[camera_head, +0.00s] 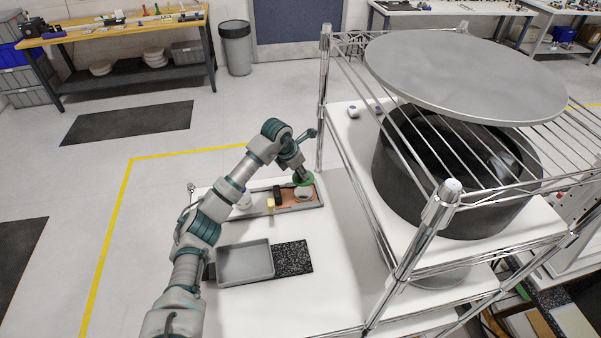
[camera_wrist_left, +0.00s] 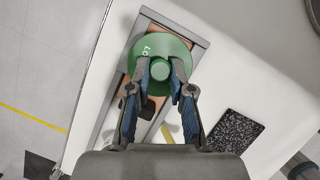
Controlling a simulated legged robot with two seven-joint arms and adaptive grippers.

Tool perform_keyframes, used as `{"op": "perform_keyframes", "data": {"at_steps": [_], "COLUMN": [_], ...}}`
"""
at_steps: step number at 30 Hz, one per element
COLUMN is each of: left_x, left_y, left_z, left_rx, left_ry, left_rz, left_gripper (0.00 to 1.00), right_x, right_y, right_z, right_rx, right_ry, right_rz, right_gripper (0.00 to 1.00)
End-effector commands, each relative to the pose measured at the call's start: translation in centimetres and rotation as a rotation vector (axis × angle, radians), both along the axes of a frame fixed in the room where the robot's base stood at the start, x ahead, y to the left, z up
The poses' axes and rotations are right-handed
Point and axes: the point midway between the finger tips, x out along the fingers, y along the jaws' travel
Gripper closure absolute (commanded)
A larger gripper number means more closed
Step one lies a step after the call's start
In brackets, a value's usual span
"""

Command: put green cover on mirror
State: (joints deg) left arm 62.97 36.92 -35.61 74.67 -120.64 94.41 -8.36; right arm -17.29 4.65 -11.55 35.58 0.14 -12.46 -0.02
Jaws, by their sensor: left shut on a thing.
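The green cover (camera_wrist_left: 160,55) is a round disc with a central knob and white lettering. My left gripper (camera_wrist_left: 161,72) is shut on its knob. In the head view the green cover (camera_head: 303,180) is small, under my left gripper (camera_head: 300,174), over the right part of a grey tray (camera_head: 262,211). A pale round piece (camera_head: 303,194), perhaps the mirror, shows just below the cover. Whether the cover touches it I cannot tell. In the wrist view the cover hides what lies beneath it. My right gripper is not in view.
An empty grey tray (camera_head: 245,263) and a black speckled plate (camera_head: 293,259) lie nearer on the white table (camera_head: 333,285). A small yellow piece (camera_head: 271,204) is by the far tray. A wire rack (camera_head: 408,250) with a large dark drum (camera_head: 400,185) stands on the right.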

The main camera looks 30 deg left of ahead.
Motion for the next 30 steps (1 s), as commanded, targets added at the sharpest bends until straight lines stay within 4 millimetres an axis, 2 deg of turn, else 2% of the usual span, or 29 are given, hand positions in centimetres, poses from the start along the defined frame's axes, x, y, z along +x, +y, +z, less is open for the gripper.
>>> {"op": "perform_keyframes", "data": {"at_steps": [13,18,30], "left_x": [0.0,0.0,0.0], "left_y": [0.1,0.1,0.0], "left_z": [-4.3,-5.6,-6.1], "left_rx": [-0.001,0.000,-0.001], "left_ry": [0.002,0.000,0.000], "left_rz": [-0.001,0.000,0.000], "left_gripper": [0.96,0.96,0.96], "right_x": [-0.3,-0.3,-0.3], "right_y": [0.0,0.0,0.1], "right_z": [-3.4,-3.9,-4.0], "right_rx": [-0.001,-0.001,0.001], "right_ry": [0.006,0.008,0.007], "right_rz": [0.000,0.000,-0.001], "right_gripper": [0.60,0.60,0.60]}}
